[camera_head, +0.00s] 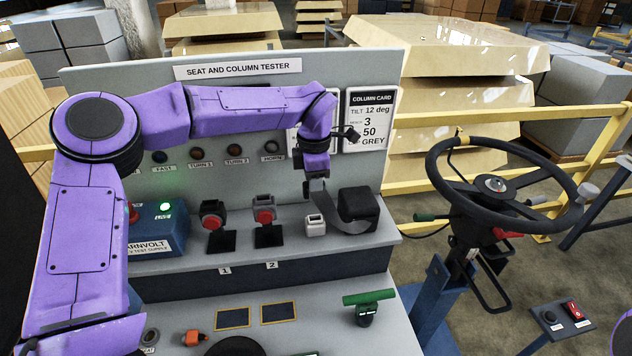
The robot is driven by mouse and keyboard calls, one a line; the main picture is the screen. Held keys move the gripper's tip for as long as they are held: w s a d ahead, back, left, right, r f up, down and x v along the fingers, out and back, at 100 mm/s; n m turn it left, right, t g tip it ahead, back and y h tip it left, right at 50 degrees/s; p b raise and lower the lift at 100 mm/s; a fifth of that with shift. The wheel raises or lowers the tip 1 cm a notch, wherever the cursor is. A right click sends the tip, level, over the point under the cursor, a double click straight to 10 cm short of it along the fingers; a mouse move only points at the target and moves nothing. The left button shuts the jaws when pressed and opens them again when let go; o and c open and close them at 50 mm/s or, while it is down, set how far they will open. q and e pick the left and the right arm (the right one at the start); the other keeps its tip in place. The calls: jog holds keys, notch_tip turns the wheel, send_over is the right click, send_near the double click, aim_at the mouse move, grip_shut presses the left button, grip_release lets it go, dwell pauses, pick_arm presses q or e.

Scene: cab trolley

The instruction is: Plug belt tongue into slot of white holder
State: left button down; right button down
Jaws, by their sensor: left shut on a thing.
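The white holder (316,226) stands on the bench shelf, with a dark slot in its top. A grey belt strap (345,221) runs from a black box (359,208) on the shelf towards my left gripper. My left gripper (317,196) points down just above the white holder. It is shut on the belt tongue at the strap's end, which is mostly hidden by the fingers. I cannot tell whether the tongue's tip touches the holder. My right gripper is out of view.
Two red-buttoned buckles, buckle 1 (211,214) and buckle 2 (264,212), stand left of the holder. A blue supply box (157,228) is further left. A green-handled part (367,303) stands in front. A steering wheel (497,186) is at right.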

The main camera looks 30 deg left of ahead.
aim_at(316, 220)
pick_arm(q)
jog(key=shift+w+f+b, duration=0.2)
jog(key=shift+f+b, duration=0.25)
jog(key=shift+f, duration=0.1)
notch_tip(316, 220, down, 5)
jog(key=b, duration=0.4)
jog(key=shift+b, duration=0.4)
jog(key=shift+r, duration=0.15)
jog(key=shift+d+p, duration=0.1)
jog(key=shift+p, duration=0.9)
dwell(0.8)
jog(key=shift+f+b, duration=0.3)
jog(key=shift+f, duration=0.3)
jog(key=c, duration=0.8)
grip_release()
jog(key=shift+c, duration=0.2)
jog(key=shift+r, duration=0.1)
